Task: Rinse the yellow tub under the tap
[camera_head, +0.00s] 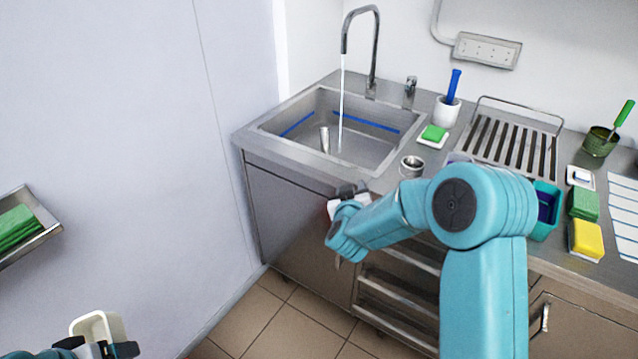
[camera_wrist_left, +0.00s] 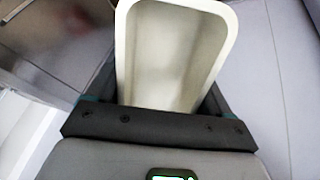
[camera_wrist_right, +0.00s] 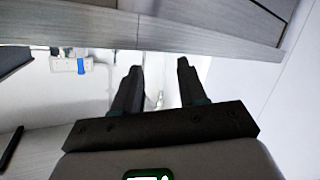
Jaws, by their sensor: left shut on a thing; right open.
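A pale cream-yellow tub (camera_head: 98,325) is at the lower left of the head view, low and away from the sink. My left gripper (camera_head: 103,350) is shut on it. The left wrist view shows the tub (camera_wrist_left: 175,55) between the fingers, its open side facing the camera; its inside looks empty. The tap (camera_head: 375,50) stands behind the sink (camera_head: 268,130), and a thin stream of water (camera_head: 341,105) falls into the basin. My right gripper (camera_head: 350,192) is at the counter's front edge by the sink's right corner. Its fingers are open and empty in the right wrist view (camera_wrist_right: 158,80).
A grey cylinder (camera_head: 325,139) stands in the basin. Right of the sink are a metal cup (camera_head: 411,167), a green sponge (camera_head: 433,133), a white pot (camera_head: 446,112) with a blue-handled brush and a slatted rack (camera_head: 508,145). A tray (camera_head: 50,228) with green cloths juts from the left.

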